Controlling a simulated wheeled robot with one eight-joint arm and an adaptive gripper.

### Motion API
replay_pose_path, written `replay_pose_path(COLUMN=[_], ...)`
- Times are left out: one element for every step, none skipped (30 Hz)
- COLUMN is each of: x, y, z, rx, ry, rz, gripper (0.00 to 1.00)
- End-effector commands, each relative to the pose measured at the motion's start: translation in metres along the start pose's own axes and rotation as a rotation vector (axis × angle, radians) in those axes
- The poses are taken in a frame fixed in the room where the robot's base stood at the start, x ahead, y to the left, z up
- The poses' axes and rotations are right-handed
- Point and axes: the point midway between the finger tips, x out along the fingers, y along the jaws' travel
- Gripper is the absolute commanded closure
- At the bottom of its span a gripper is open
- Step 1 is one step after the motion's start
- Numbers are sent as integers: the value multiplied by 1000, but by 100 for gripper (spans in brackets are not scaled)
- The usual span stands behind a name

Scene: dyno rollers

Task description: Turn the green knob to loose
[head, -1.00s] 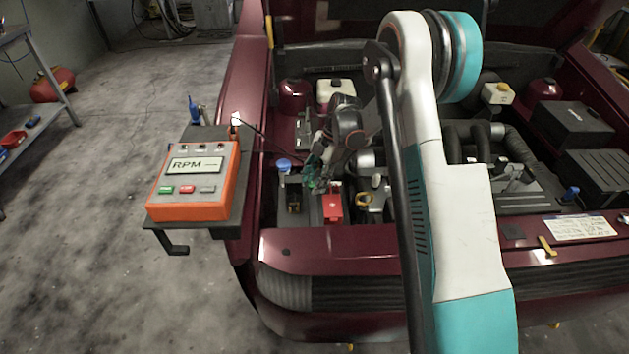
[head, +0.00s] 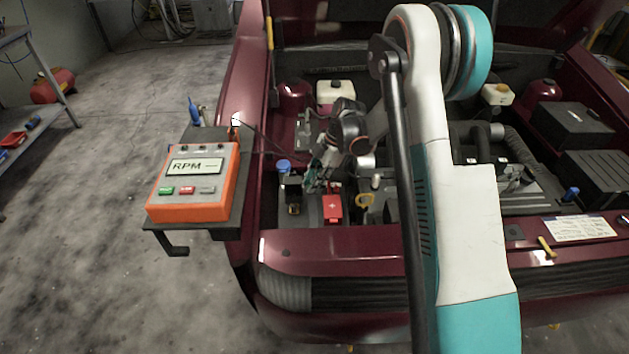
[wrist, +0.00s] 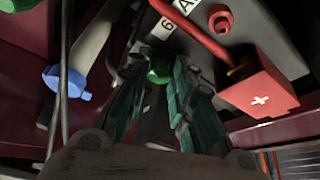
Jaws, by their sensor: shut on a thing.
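The green knob (wrist: 159,71) shows in the wrist view between the tips of my two teal fingers, low in the engine bay. My gripper (wrist: 157,76) is shut on it, one finger on each side. In the head view my gripper (head: 314,178) reaches down into the left front of the engine bay, and I cannot make out the knob there. No mark for loose is readable on or around the knob.
A red battery terminal cover with a white cross (head: 332,208) stands just right of my gripper, and a blue cap (head: 284,165) to its left. An orange RPM box (head: 196,182) sits on a side shelf. Dark cables run close by in the wrist view.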

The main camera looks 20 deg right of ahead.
Motion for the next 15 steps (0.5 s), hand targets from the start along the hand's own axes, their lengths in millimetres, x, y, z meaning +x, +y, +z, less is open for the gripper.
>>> replay_pose_path(x=[0,0,0,0,0,0,0,0,0,0,0,0,0,0,0], y=[-1,-1,-2,-2,-2,-2,-2,-2,-3,-3,-3,-3,-4,-4,-4], z=[0,0,-1,-1,-1,-1,-1,-1,-1,-1,-1,-1,-1,-2,-2], rx=[34,57,87,110,131,160,181,202,228,246,265,287,303,318,336], ry=[-1,-2,-3,-4,-5,-6,-7,-8,-9,-10,-10,-11,-12,-13,-14], rz=[15,25,37,46,56,67,76,85,95,102,110,120,126,132,140], gripper=[100,100,100,100,100,100,100,100,100,100,100,100,100,100,100])
